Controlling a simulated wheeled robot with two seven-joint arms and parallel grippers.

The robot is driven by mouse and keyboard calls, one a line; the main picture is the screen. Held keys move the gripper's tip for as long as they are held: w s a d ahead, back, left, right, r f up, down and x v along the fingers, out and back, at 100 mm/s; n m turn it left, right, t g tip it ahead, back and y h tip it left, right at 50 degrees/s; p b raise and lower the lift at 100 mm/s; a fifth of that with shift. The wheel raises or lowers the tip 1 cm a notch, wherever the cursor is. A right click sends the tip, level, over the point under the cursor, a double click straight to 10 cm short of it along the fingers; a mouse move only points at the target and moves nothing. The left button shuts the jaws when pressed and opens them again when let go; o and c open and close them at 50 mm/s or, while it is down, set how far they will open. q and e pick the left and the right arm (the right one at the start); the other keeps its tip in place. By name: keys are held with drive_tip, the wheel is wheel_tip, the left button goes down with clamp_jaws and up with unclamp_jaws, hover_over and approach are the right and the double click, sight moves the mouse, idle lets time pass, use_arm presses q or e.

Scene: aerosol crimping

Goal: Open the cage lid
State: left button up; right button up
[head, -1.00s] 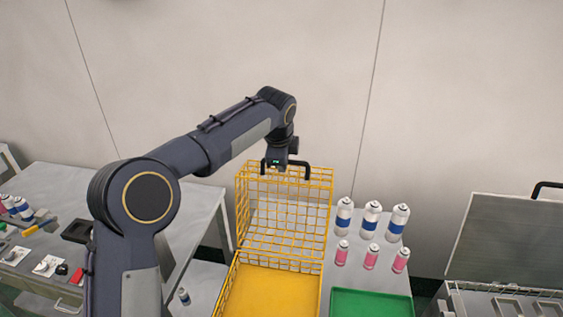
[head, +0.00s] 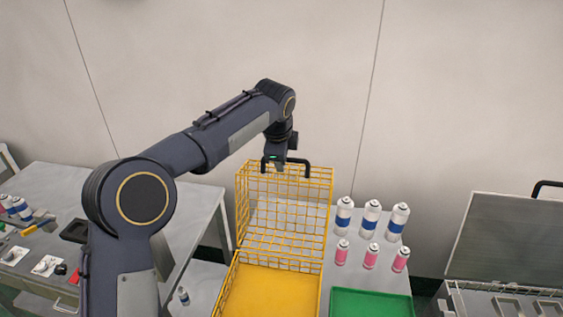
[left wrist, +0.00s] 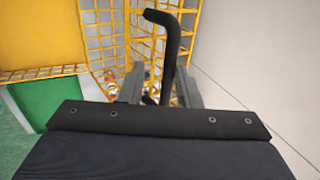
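The yellow wire cage lid (head: 283,217) stands upright at the back of the cage, hinged open above the yellow cage floor (head: 268,297). A black handle (head: 306,163) is on the lid's upper edge. My left gripper (head: 277,166) is at this handle, with its fingers partly hidden in the head view. In the left wrist view the black handle (left wrist: 172,50) runs between the two grey fingers of my left gripper (left wrist: 160,90). The fingers are apart, with a gap beside the handle. My right gripper is not in view.
Several spray cans (head: 370,218) stand right of the cage, with a green tray (head: 370,302) in front of them. A grey box with a raised lid (head: 510,240) is at the far right. A table (head: 190,205) with small parts is at the left. A wall is behind.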

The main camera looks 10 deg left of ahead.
use_arm(q)
drive_tip(key=v, duration=0.6)
drive_tip(key=shift+s, duration=0.1)
drive_tip(key=s+a+f+n+h+b, duration=0.1)
drive_tip(key=s+a+f+n+b, duration=0.1)
drive_tip(key=s+a+n, duration=1.05)
drive_tip(key=s+f+n, duration=0.2)
drive_tip(key=s+f, duration=0.3)
drive_tip(key=s, duration=0.3)
drive_tip(key=s+f+n+h+b, duration=0.1)
drive_tip(key=s+f+n, duration=0.2)
drive_tip(key=s, duration=0.6)
drive_tip(key=s+f+n+t+h+b, duration=0.1)
drive_tip(key=s+f+n, duration=0.2)
drive_tip(key=s+f, duration=0.3)
drive_tip(key=shift+s+a+f, duration=0.35)
drive_tip(key=shift+s+a, duration=0.1)
drive_tip(key=shift+s, duration=0.75)
